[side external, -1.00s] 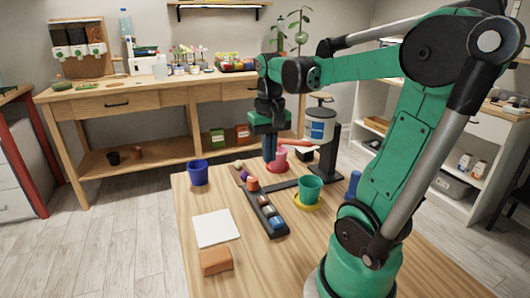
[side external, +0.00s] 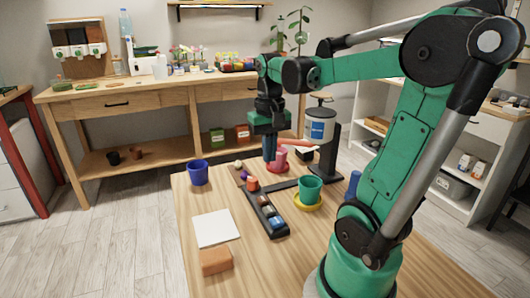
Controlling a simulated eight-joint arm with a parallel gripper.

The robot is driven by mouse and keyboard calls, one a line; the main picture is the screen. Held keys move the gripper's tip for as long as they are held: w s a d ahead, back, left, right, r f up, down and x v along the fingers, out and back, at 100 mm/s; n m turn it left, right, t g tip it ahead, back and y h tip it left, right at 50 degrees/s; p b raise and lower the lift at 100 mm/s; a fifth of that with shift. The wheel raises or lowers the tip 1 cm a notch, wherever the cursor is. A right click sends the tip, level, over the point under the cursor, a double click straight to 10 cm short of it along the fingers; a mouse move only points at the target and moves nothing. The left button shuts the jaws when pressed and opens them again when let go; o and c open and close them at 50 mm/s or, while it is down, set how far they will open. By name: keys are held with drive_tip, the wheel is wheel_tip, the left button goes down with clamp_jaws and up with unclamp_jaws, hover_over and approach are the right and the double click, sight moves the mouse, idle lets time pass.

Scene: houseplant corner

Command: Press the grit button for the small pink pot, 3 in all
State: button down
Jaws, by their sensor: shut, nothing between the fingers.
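The small pink pot (side external: 281,154) stands on a red saucer (side external: 276,168) at the far part of the table. A white and blue canister (side external: 320,125) on a black stand (side external: 328,165) is just right of it, with a reddish spout-like part (side external: 295,142) reaching toward the pot. My gripper (side external: 270,158) points straight down, shut and empty, at the left side of the pink pot in the picture. Its fingers overlap the pot and saucer area, so I cannot tell whether they touch anything. I cannot make out a grit button.
A green pot (side external: 310,188) on a yellow saucer (side external: 307,205) stands nearer. A black tray (side external: 277,233) holds several small coloured pieces. A blue pot (side external: 198,172), a white sheet (side external: 216,228) and an orange-brown block (side external: 215,262) are on the left. The front middle table is bare.

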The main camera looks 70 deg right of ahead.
sight(272, 209)
idle(0.8)
drive_tip(key=m+t, duration=0.2)
drive_tip(key=m, duration=0.4)
drive_tip(key=f+m+t, duration=0.1)
drive_tip(key=m+t, duration=0.2)
drive_tip(key=m, duration=0.3)
drive_tip(key=f+m+t, duration=0.1)
drive_tip(key=m+t, duration=0.1)
drive_tip(key=m, duration=0.5)
drive_tip(key=shift+s+f+h, duration=0.1)
drive_tip(key=shift+s+h, duration=0.2)
drive_tip(key=shift+s, duration=0.05)
drive_tip(key=shift+f, duration=0.1)
drive_tip(key=shift+f, duration=4.25)
drive_tip(key=shift+r, duration=0.1)
